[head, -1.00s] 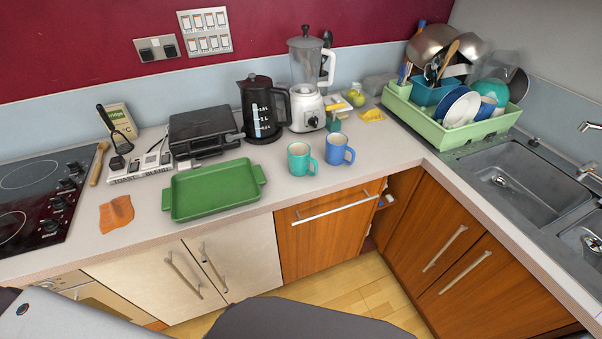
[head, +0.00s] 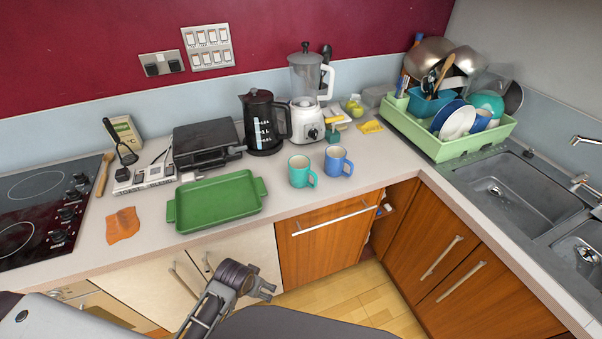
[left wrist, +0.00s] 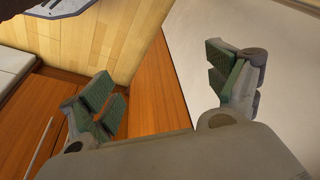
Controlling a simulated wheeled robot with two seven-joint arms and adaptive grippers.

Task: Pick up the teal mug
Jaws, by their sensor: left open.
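The teal mug (head: 301,172) stands upright on the counter near its front edge, between the green tray and the blue mug, with its handle toward the right. My left gripper (head: 268,290) is in front of the counter and below its top, lower left of the mug and well apart from it. In the left wrist view, the left gripper (left wrist: 168,85) has its two green-padded fingers wide apart with nothing between them. The mug does not show in that view. My right gripper is not in view.
The blue mug (head: 338,161) stands just right of the teal mug. The green tray (head: 216,202) lies to the left. A black kettle (head: 263,122) and a blender (head: 306,90) stand behind. The counter's front edge (head: 290,212) lies between my gripper and the mug.

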